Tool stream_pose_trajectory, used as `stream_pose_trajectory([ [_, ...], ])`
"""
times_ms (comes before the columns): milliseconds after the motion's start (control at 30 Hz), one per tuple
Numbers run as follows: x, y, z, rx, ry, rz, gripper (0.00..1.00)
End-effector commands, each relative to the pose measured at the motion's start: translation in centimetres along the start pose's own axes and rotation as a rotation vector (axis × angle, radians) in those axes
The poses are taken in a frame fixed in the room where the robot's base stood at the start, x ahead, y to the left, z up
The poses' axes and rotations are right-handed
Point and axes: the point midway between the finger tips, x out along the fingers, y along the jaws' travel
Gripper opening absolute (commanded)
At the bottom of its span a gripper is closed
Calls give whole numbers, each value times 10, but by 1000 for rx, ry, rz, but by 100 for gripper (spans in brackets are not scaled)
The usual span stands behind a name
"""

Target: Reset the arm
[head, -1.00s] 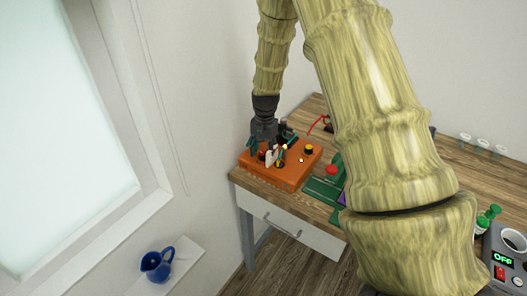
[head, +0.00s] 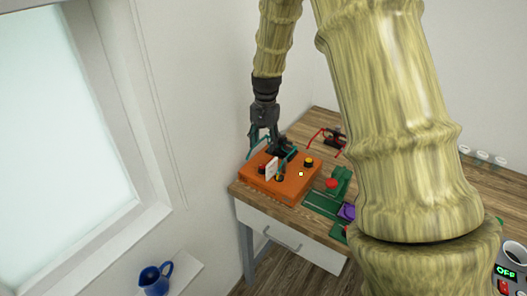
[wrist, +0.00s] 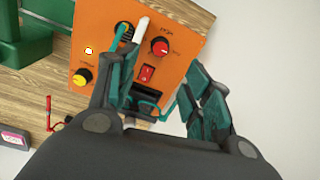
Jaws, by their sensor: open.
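My arm reaches down from the top of the head view, and my gripper (head: 262,145) hangs over the back left part of an orange control box (head: 262,187). The jaws are open with nothing between the fingertips that I can tell is held. The wrist view shows my teal fingers (wrist: 160,88) spread apart in front of the orange box (wrist: 187,75). The box carries a red knob (wrist: 160,47), a red rocker switch (wrist: 148,72), a yellow knob (wrist: 82,77) and an upright white piece (wrist: 141,30). Part of the box is hidden behind my fingers.
The box stands near the left corner of a wooden table (head: 245,192). Right of it are a green device (head: 340,182) and a purple block (head: 347,211). A blue jug (head: 156,279) is on a low white ledge. A wall is close on the left.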

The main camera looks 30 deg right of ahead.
Motion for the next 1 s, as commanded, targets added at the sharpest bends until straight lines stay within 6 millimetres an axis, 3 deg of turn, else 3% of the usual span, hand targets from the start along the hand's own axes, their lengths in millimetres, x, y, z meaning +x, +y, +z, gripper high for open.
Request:
stream_pose_trajectory([
  [200,-13,0,0,0,1,0,50],
  [767,-14,0,0,0,0,0,50],
  [867,-21,-1,0,0,0,0,50],
  [1000,-45,-2,0,0,0,0,50],
])
